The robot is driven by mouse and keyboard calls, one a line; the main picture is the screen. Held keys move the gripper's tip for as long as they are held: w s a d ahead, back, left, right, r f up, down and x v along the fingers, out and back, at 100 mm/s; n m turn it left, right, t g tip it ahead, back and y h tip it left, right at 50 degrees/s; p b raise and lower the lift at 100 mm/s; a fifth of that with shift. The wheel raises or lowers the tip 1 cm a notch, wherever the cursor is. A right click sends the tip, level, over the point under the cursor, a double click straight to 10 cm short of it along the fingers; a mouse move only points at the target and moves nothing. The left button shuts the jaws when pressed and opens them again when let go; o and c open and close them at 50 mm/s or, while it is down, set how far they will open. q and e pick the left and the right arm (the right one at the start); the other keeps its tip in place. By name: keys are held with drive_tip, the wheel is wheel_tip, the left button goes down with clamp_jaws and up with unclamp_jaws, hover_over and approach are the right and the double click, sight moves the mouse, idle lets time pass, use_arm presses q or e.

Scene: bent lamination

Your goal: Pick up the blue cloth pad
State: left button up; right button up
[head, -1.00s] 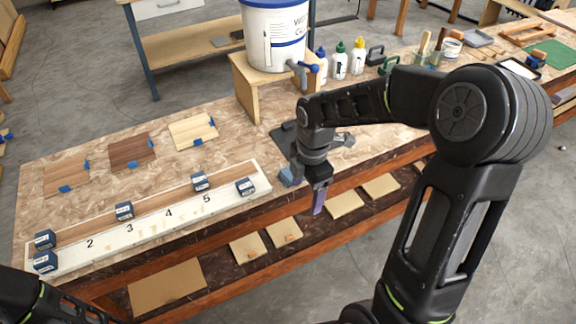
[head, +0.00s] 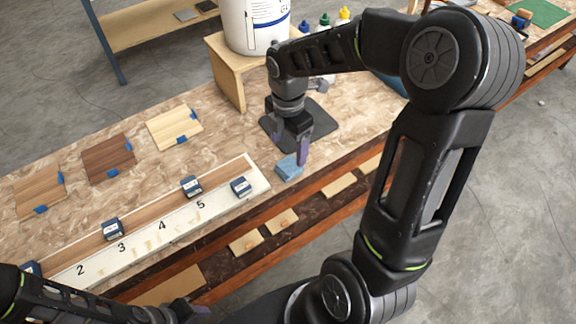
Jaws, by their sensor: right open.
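The blue cloth pad (head: 289,168) lies on the mottled workbench (head: 215,113), near its front edge and just right of the numbered white board. My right gripper (head: 291,152) is open, pointing down close above the pad; its purple-grey fingers overlap the pad's upper right part in the picture. I cannot tell whether the fingers touch the pad. My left gripper (head: 192,311) shows only partly at the bottom edge, low and away from the pad, and its jaw opening is not clear.
A numbered white board (head: 183,229) with several dark blue blocks (head: 241,187) lies left of the pad. A wooden stand (head: 228,78) holds a white bucket (head: 255,25). Wood samples (head: 108,158) lie at the left.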

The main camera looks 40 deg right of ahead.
sight(289, 165)
drive_tip(key=shift+f, duration=1)
wheel_tip(289, 165, down, 5)
drive_tip(key=shift+d+f+p, duration=0.1)
drive_tip(key=shift+f+p, duration=0.05)
drive_tip(key=shift+p, duration=0.55)
drive_tip(key=shift+c, duration=0.3)
drive_tip(key=c, duration=1.4)
